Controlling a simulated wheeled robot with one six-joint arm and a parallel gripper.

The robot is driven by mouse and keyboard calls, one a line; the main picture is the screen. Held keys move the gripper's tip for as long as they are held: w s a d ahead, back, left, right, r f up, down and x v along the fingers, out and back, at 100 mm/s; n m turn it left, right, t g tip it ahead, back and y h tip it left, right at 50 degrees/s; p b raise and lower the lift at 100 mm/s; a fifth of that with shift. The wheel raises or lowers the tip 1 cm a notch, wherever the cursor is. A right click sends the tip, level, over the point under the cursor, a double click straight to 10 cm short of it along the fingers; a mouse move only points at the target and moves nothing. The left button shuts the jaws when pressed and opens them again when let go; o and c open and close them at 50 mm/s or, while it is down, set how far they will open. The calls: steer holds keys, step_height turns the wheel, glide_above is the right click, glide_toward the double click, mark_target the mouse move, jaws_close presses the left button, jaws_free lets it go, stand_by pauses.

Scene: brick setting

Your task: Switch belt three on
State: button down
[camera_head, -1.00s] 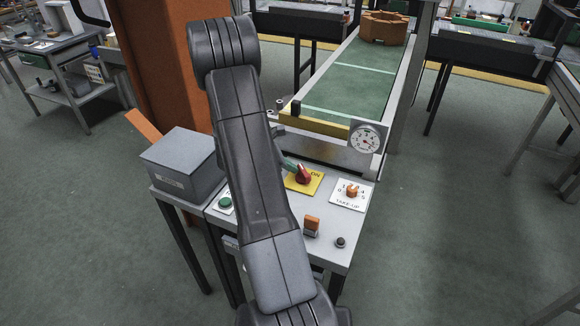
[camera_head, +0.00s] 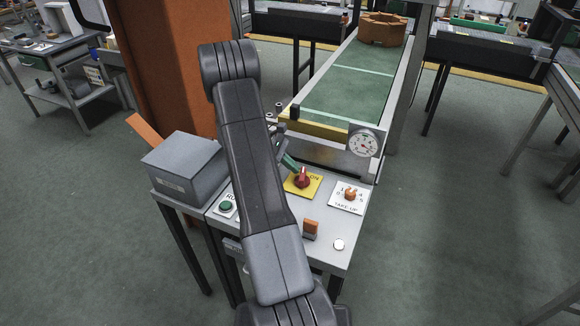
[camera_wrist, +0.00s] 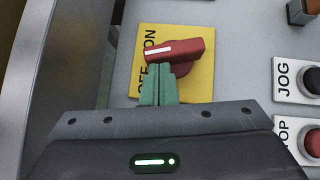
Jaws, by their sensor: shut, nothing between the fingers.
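A red rotary switch (camera_head: 303,180) sits on a yellow ON/OFF plate (camera_head: 290,187) on the grey control panel. In the wrist view the red handle (camera_wrist: 185,52) carries a white line pointing left, near the ON lettering and above OFF, which is partly hidden. My gripper (camera_wrist: 158,74) has its green fingers shut and empty, just below the handle's pointer end, touching or very close. In the head view the fingers (camera_head: 288,162) are at the switch's far left side, partly hidden by my arm.
The panel also has a green button (camera_head: 225,207), an orange take-up knob (camera_head: 351,193), an orange stamp-like block (camera_head: 311,230) and a white lamp (camera_head: 339,244). A grey box (camera_head: 185,165) stands left. Behind is a green belt (camera_head: 350,80) with a gauge (camera_head: 364,143).

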steer(key=shift+w+d+m+g+y, duration=0.2)
steer(key=shift+m+g, duration=0.2)
steer(key=shift+m, duration=0.15)
steer(key=shift+w+d+m+g+y, duration=0.1)
steer(key=shift+w+d+m+g, duration=0.05)
steer(key=shift+m+g, duration=0.35)
steer(key=shift+d, duration=0.15)
steer(key=shift+w, duration=0.1)
steer(key=b+v, duration=0.1)
steer(key=v, duration=1.2)
steer(key=shift+a+r+b, duration=0.25)
steer(key=shift+r+b, duration=0.05)
steer(key=shift+b, duration=0.05)
steer(key=shift+d+f, duration=0.1)
